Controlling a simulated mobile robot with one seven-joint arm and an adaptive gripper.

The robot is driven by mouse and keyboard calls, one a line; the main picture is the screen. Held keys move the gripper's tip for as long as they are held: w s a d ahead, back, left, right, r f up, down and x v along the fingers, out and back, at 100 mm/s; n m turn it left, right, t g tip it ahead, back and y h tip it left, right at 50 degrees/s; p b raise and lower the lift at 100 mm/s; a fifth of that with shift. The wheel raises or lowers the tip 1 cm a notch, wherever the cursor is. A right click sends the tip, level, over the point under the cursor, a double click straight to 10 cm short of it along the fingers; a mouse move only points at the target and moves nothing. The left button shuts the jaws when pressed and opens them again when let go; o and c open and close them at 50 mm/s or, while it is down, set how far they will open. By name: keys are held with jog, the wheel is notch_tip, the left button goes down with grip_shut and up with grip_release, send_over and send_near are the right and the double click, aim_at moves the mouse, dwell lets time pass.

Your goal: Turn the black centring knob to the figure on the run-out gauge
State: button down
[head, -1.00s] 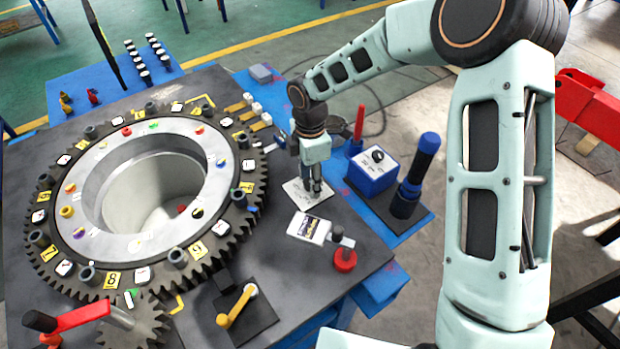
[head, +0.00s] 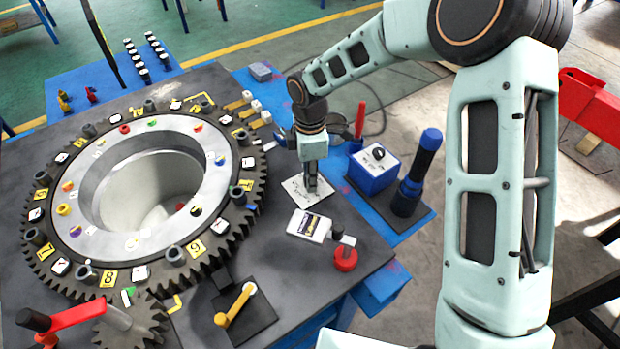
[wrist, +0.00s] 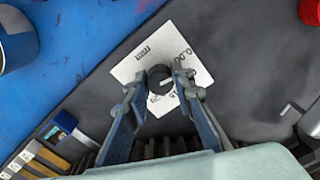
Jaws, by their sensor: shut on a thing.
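The black centring knob (wrist: 160,79) stands on a white plate with printed figures and "mm" (wrist: 189,62) in the wrist view. My gripper (wrist: 160,76) is shut on the knob, one fingertip on each side. In the head view, my gripper (head: 311,190) points down over the same white plate (head: 294,189), to the right of the big gear ring, and hides the knob. Some of the plate's figures are covered by the fingers. A blue box with a white face and a dark round part (head: 378,155) stands to the right; I cannot tell whether it is the run-out gauge.
The toothed gear ring (head: 115,262) with numbered tags fills the left of the table. A white card-like block (head: 309,226) and a red-based part (head: 345,259) lie in front. A black cylinder with a blue top (head: 414,176) stands at the right. Dark tabletop between is bare.

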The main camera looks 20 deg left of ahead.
jog(key=m+b, duration=0.2)
jog(key=m, duration=0.2)
jog(key=shift+f+m, duration=0.1)
jog(key=shift+m, duration=0.2)
jog(key=m+b, duration=0.2)
jog(key=m, duration=0.1)
jog(key=shift+m, duration=0.4)
jog(key=m+b, duration=0.1)
jog(key=m, duration=0.2)
jog(key=shift+b, duration=0.3)
jog(key=shift+m+b, duration=0.55)
jog(key=shift+m, duration=1.55)
jog(key=c, duration=1.7)
grip_release()
jog(key=shift+o, duration=0.2)
notch_tip(320, 180, up, 12)
